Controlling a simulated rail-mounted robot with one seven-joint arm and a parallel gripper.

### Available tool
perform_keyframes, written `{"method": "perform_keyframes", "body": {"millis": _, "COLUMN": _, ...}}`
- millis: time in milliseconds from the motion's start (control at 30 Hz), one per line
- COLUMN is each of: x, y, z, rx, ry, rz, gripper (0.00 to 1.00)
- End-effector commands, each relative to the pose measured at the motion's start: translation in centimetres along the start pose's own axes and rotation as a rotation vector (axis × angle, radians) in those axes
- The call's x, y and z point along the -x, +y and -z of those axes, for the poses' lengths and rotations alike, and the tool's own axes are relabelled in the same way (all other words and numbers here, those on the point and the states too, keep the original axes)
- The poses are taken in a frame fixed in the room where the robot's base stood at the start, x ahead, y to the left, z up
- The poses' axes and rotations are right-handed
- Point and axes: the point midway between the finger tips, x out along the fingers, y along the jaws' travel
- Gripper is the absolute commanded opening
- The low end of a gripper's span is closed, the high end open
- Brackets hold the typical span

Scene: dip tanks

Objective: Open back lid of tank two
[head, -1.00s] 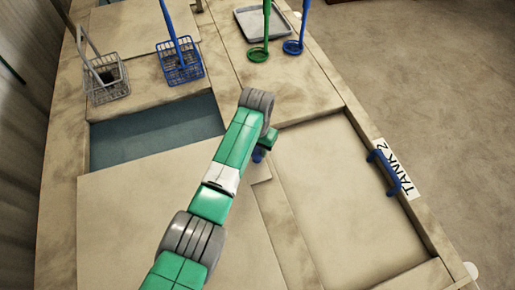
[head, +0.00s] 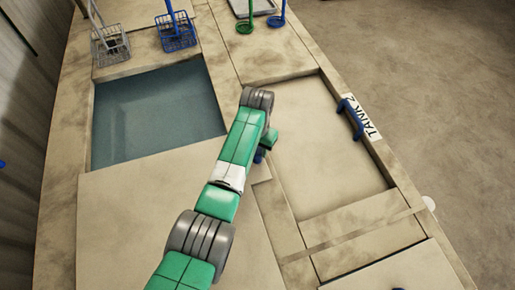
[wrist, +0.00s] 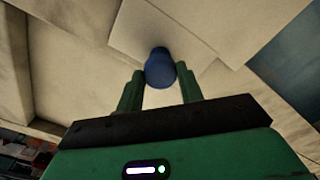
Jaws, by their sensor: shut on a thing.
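The back lid (head: 140,220) of tank two is a large beige slab on the left in the head view. It lies partly off its opening, and blue-grey liquid (head: 155,108) shows beyond its far edge. My gripper (wrist: 160,88) is shut on the lid's blue handle (wrist: 160,66), with a finger on each side in the wrist view. In the head view my arm hides most of this handle. The front lid (head: 325,150) lies to the right and covers its opening.
A grey wire basket (head: 109,47) and a blue wire basket (head: 178,32) stand beyond the opening. A green ring tool (head: 245,27), a blue ring tool (head: 276,20) and a tray (head: 250,6) are at the top. Bare floor (head: 450,90) lies to the right.

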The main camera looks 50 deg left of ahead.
Motion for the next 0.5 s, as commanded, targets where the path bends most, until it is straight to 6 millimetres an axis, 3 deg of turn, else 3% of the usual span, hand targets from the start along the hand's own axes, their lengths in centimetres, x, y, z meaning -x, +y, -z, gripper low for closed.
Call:
{"method": "perform_keyframes", "body": {"millis": 433, "x": 0.1, "y": -0.01, "z": 0.09, "rx": -0.001, "ry": 0.002, "rz": 0.0, "gripper": 0.0}}
{"method": "perform_keyframes", "body": {"millis": 467, "x": 0.1, "y": -0.02, "z": 0.09, "rx": -0.001, "ry": 0.002, "rz": 0.0, "gripper": 0.41}}
{"method": "perform_keyframes", "body": {"millis": 500, "x": 0.09, "y": -0.02, "z": 0.09, "rx": -0.001, "ry": 0.002, "rz": 0.0, "gripper": 0.48}}
